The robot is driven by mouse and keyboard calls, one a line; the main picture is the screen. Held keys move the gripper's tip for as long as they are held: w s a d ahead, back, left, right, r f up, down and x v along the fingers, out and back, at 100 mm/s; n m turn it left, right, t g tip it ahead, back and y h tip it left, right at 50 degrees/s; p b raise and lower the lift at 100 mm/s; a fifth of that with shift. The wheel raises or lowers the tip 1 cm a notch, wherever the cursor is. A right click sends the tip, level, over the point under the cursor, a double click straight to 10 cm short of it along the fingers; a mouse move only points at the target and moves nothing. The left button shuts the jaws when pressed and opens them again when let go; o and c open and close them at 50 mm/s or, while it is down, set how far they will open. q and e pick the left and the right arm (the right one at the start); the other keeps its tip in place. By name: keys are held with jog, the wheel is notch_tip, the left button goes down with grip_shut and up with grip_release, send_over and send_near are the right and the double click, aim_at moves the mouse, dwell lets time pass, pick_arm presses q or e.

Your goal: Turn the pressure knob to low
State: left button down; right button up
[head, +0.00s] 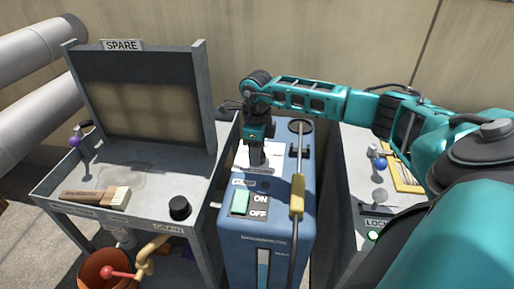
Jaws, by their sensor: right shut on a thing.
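A blue machine (228,245) stands between two carts. My right gripper (257,163) points straight down over the back of its top panel, in front of a white paper or label plate. It is shut on the pressure knob, which the fingers almost wholly hide. I cannot read the knob's setting. A dark label strip shows at the fingertips, too small to read surely. My left gripper is not in view.
The machine's top also bears a green switch (240,203) marked ON and OFF and a yellow-handled rod (297,195). The left cart (140,222) holds a brush (97,197), a black knob (180,207) and a SPARE panel. The right cart has a blue-ball lever (380,163).

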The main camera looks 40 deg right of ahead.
jog(key=n, duration=0.5)
jog(key=shift+a+n, duration=0.1)
jog(key=shift+n, duration=0.2)
jog(key=shift+s+n, duration=0.15)
jog(key=shift+n, duration=1.85)
jog(key=o, duration=1.1)
jog(key=shift+c, duration=0.2)
notch_tip(320, 180, up, 13)
jog(key=p, duration=0.2)
